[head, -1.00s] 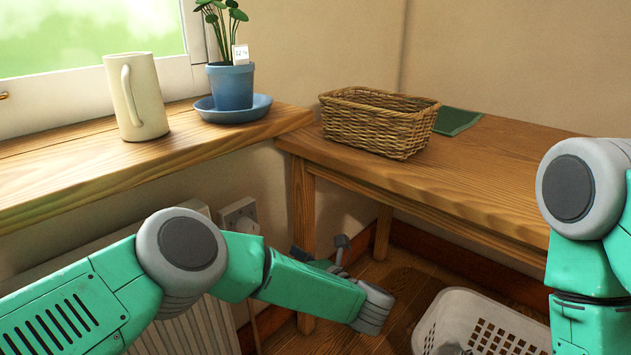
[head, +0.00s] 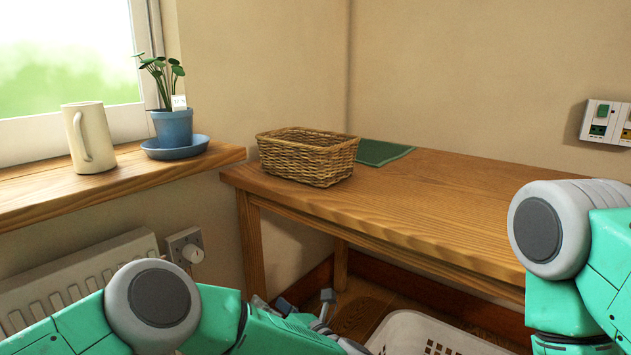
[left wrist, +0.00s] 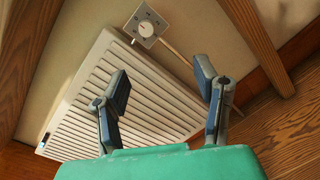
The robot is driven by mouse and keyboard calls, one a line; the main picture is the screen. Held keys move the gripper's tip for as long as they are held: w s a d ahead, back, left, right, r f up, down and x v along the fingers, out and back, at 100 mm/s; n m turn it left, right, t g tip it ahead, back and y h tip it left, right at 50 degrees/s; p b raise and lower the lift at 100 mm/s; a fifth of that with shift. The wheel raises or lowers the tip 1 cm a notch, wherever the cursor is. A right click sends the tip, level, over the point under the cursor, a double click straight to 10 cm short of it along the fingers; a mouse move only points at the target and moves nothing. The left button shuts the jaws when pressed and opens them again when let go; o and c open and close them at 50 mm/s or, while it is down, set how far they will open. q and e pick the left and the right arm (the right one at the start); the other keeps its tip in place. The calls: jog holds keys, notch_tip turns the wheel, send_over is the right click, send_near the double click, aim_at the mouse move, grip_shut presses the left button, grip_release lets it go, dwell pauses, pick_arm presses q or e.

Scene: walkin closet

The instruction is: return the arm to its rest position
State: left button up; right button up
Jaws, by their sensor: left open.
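My left arm (head: 155,306) comes in low from the left, bent, with its forearm running right along the bottom edge of the head view. My left gripper (head: 305,303) shows partly beyond the forearm, below the table's front edge. In the left wrist view, the left gripper (left wrist: 162,85) has its two fingers wide apart with nothing between them. The radiator and the floor lie beyond them. My right arm (head: 565,260) stands at the right edge of the head view. Its gripper is out of view.
A wooden table (head: 440,195) bears a wicker basket (head: 305,165) and a green cloth (head: 380,151). The sill (head: 130,182) holds a mug (head: 90,138) and a potted plant (head: 172,128). A radiator (head: 75,280) is below. A white laundry basket (head: 425,335) stands on the floor.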

pick_arm(q)
jog(key=s+a+f+m+h, duration=0.1)
jog(key=s+f+m+h, duration=0.55)
jog(key=m, duration=0.55)
jog(key=s+f+m+h, duration=0.4)
jog(key=f+m+h, duration=0.4)
jog(key=m, duration=0.5)
jog(key=s+a+f+m+g, duration=0.5)
jog(key=s+a+m, duration=0.1)
jog(key=s, duration=0.4)
jog(key=s+a+r+m+g+y, duration=0.1)
jog(key=s+a+m+g, duration=0.4)
jog(key=s, duration=0.5)
jog(key=s+a+m+g+y, duration=0.1)
jog(key=s+a+m+g, duration=0.1)
jog(key=s+a, duration=0.6)
notch_tip(320, 180, up, 16)
jog(key=s+d+p, duration=0.1)
jog(key=p, duration=1.4)
jog(key=shift+s+f+m, duration=0.15)
jog(key=shift+s+m, duration=0.15)
pick_arm(e)
notch_tip(320, 180, up, 15)
pick_arm(q)
jog(key=shift+c, duration=0.5)
pick_arm(e)
jog(key=shift+c, duration=0.4)
